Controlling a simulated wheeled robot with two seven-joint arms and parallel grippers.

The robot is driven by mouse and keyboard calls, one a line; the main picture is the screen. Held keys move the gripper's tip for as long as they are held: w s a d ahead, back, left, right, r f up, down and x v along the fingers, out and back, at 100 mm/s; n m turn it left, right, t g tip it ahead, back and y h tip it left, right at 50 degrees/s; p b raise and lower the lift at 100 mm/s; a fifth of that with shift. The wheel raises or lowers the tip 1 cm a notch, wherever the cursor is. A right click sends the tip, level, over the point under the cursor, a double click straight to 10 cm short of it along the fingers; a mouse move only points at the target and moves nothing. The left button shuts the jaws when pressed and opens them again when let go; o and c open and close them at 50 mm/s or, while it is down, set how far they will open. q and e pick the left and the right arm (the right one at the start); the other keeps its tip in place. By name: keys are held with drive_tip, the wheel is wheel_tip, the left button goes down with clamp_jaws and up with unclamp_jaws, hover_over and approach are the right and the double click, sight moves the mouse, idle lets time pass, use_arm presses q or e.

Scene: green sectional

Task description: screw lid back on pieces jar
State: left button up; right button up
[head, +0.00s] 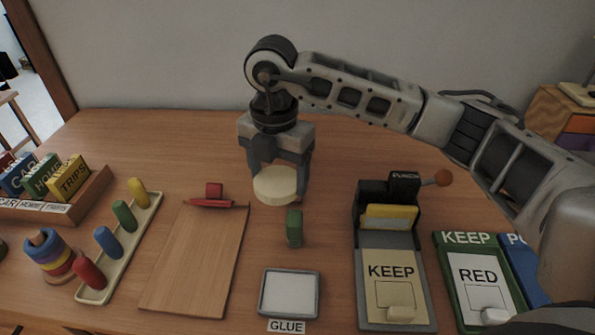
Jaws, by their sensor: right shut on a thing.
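My right gripper (278,172) reaches in from the right and points down near the middle of the table. It is shut on a round cream lid (275,186), with one finger on each side. A jar body cannot be made out under or around the lid. I cannot tell whether the lid rests on something or hangs above the table. My left gripper is not in view.
A wooden board (197,262) and a peg tray (140,228) lie left. A glue pad (290,294) is in front. A lever device (390,230) stands right. The table behind the gripper is clear.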

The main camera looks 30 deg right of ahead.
drive_tip(key=shift+s+a+r, duration=0.15)
drive_tip(key=shift+a+r, duration=0.1)
drive_tip(key=shift+a, duration=0.3)
